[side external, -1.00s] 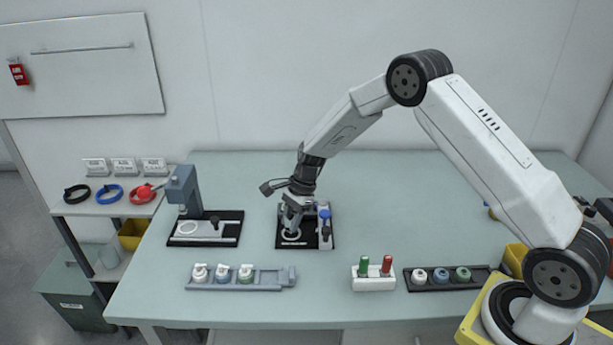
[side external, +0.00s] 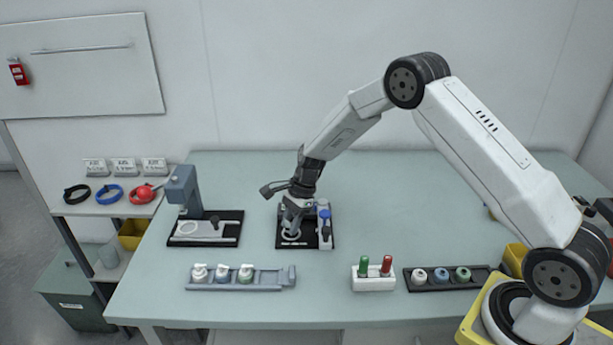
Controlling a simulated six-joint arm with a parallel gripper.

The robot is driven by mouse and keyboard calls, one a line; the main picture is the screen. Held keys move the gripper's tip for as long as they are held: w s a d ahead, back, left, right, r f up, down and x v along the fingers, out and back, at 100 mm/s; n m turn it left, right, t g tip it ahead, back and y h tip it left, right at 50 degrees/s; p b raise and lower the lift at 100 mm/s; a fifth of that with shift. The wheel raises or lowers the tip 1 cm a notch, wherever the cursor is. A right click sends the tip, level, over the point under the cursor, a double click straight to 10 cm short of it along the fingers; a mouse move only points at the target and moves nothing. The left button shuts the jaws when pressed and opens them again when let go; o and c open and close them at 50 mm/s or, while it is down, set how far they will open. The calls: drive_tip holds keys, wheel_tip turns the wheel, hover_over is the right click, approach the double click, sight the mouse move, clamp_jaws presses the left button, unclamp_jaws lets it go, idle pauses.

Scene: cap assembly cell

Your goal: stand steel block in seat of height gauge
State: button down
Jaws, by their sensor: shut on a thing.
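My gripper (side external: 292,226) points down over the left part of the middle station, a black base plate (side external: 284,244) with a pale ring (side external: 291,234) and a blue-knobbed upright (side external: 324,226) on its right. I take this station to be the height gauge, though the picture does not make it certain. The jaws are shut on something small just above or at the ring. It is probably the steel block, but the fingers hide it. I cannot tell whether it touches the seat.
A second station with a grey column (side external: 184,190) stands left on a black plate. In front are a grey rack (side external: 262,286) with several white-topped bottles, a white holder (side external: 374,284) with green and red pegs, and a black rack (side external: 437,287) with round pieces. The table behind is clear.

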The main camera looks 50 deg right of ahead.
drive_tip(key=shift+f, duration=0.1)
idle(0.3)
drive_tip(key=shift+c, duration=1.6)
unclamp_jaws()
drive_tip(key=shift+r, duration=3.5)
drive_tip(key=shift+r, duration=0.1)
